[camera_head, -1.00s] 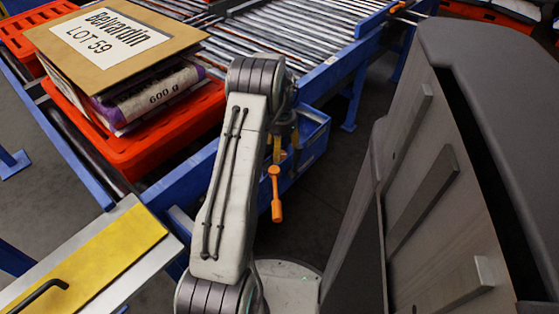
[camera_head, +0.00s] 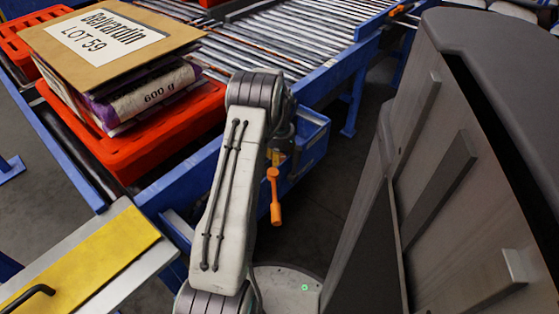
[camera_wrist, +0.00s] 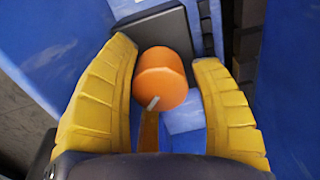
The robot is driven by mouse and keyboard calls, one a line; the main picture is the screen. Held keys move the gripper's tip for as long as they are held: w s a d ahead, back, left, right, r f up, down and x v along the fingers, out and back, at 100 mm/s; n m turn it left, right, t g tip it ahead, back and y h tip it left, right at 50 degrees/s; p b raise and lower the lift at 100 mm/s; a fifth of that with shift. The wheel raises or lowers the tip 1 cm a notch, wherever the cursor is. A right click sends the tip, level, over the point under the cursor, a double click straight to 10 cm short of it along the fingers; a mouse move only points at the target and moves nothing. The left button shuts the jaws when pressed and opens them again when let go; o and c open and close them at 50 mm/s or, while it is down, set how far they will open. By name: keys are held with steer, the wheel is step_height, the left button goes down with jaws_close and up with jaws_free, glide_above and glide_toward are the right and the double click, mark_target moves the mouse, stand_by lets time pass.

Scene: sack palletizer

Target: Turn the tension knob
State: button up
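The tension knob (camera_wrist: 162,78) is an orange round knob with a short white mark at its lower edge. In the wrist view it sits in front of a dark plate on blue metal. My gripper (camera_wrist: 165,54) has its two ribbed yellow fingers on either side of the knob, with a visible gap on each side. It is open. In the head view my arm hides the knob and most of my gripper; a little yellow finger (camera_head: 278,158) shows beside the blue frame.
An orange-handled lever (camera_head: 275,196) hangs just right of my arm. A roller conveyor (camera_head: 290,45) in a blue frame runs behind. A red pallet (camera_head: 150,140) at left bears sacks and a labelled board (camera_head: 105,45). A large grey housing (camera_head: 455,170) stands close at right.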

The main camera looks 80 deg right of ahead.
steer(key=c, duration=0.9)
steer(key=shift+r+m+p, duration=0.2)
steer(key=shift+m+p, duration=0.2)
steer(key=shift+p, duration=0.4)
steer(key=shift+f+m+p, duration=0.2)
steer(key=shift+m+p, duration=0.2)
steer(key=o, duration=1.2)
steer(key=shift+f+b, duration=0.1)
steer(key=shift+b, duration=0.4)
